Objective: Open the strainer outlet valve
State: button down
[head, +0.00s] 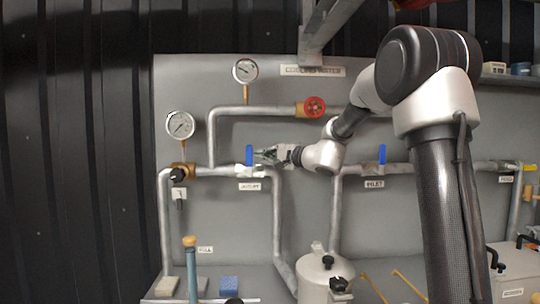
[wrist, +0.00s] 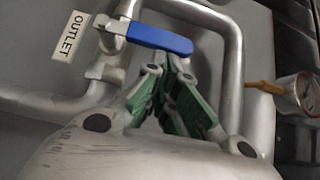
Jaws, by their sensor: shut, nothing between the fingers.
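The outlet valve has a blue lever (head: 249,155) that stands upright, across the horizontal pipe. The OUTLET label (head: 249,186) is below it. In the wrist view the blue lever (wrist: 160,38) lies across the top, with the OUTLET label (wrist: 69,36) to its left. My gripper (head: 258,154) is just right of the lever in the head view. In the wrist view my gripper's green-padded fingers (wrist: 172,66) are shut and empty, with their tips close to the lever's edge. I cannot tell whether they touch it.
A second blue lever (head: 382,154) stands upright above the INLET label (head: 375,184). A red handwheel (head: 314,107) is on the upper pipe. Gauges (head: 180,125) are at the left. A grey strainer pot (head: 318,272) stands below my arm.

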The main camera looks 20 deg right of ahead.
aim_at(251, 148)
jog(key=shift+a+r, duration=0.1)
dwell(0.3)
jog(key=shift+a+r+g, duration=0.1)
jog(key=shift+a+g, duration=0.05)
jog(key=shift+g, duration=0.15)
jog(key=shift+a+n, duration=0.1)
jog(key=shift+n, duration=0.2)
jog(key=a+n+h, duration=0.1)
jog(key=a+r+n+g, duration=0.1)
jog(key=a+g+h, duration=0.1)
jog(key=shift+w+a+r+n+h, duration=0.2)
jog(key=shift+w+a+n+h, duration=0.1)
jog(key=shift+w+n, duration=0.1)
jog(key=w+a+f+n+g+h, duration=0.1)
jog(key=a+f+n+g+h, duration=0.2)
jog(key=a+n+h, duration=0.2)
jog(key=a+h, duration=0.2)
jog(key=h, duration=0.1)
jog(key=shift+w+a+f, duration=0.25)
jog(key=shift+f, duration=0.15)
jog(key=shift+a+f, duration=0.15)
jog(key=shift+f, duration=0.05)
dwell(0.3)
